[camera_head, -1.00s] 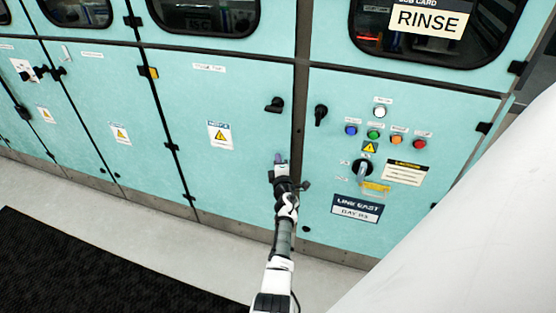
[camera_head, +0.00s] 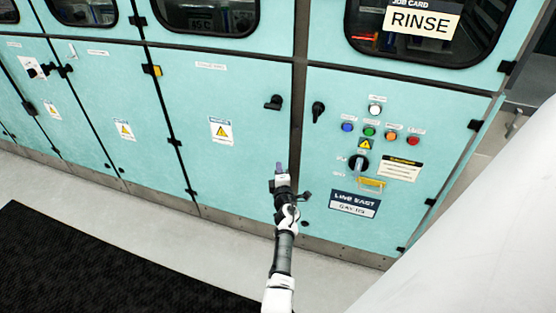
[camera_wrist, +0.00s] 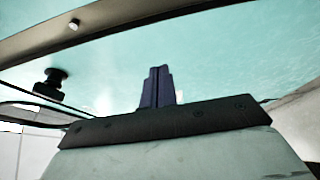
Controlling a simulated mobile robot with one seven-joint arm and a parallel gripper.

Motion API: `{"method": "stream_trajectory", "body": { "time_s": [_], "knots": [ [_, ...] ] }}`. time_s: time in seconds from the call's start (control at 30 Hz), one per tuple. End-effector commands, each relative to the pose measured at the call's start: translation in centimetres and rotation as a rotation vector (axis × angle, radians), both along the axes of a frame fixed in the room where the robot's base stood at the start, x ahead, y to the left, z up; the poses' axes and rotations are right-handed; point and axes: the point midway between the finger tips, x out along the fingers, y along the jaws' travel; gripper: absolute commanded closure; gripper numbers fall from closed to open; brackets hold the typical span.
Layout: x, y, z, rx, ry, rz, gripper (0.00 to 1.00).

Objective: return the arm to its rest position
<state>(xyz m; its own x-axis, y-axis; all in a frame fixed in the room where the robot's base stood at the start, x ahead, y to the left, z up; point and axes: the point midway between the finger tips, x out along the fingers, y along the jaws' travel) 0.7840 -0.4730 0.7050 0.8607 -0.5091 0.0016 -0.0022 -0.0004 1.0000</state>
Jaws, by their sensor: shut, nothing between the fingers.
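My gripper (camera_head: 279,168) is in front of the teal cabinet (camera_head: 235,180), left of the dark vertical post between two doors. In the wrist view its dark blue fingers (camera_wrist: 157,87) are together with nothing between them. My arm reaches up from the bottom of the head view and is extended toward the cabinet. Whether the fingertips touch the panel cannot be told.
The right panel has a rotary switch (camera_head: 358,163), several coloured buttons (camera_head: 370,132) and a LINE EAST label (camera_head: 355,203). Black door handles (camera_head: 274,102) stick out near the post. A black mat (camera_head: 90,265) lies on the grey floor. A large white surface fills the lower right.

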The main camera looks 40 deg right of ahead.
Motion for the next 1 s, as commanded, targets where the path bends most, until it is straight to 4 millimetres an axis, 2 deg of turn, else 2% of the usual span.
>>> {"method": "stream_trajectory", "body": {
  "time_s": [0.03, 0.1, 0.3, 0.43, 0.7, 0.77, 0.87, 0.97, 1.0],
  "knots": [
    [-1.3, 0.2, 0.3, 0.002, 0.002, -0.003, 1.00],
    [-2.7, 0.5, 0.2, 0.002, 0.001, -0.003, 1.00],
    [-5.4, 1.1, 0.1, 0.001, 0.000, 0.000, 1.00],
    [-6.1, 1.3, 0.0, 0.001, 0.002, 0.001, 1.00],
    [-6.2, 1.3, -0.1, 0.001, 0.001, 0.003, 1.00],
    [-5.3, 2.0, 0.8, -0.002, -0.016, 0.019, 1.00],
    [-2.4, 4.4, 3.4, -0.003, -0.075, 0.071, 1.00],
    [1.4, 8.6, 7.7, 0.002, -0.167, 0.153, 1.00],
    [2.9, 10.6, 9.6, 0.008, -0.207, 0.192, 1.00]
  ]
}}
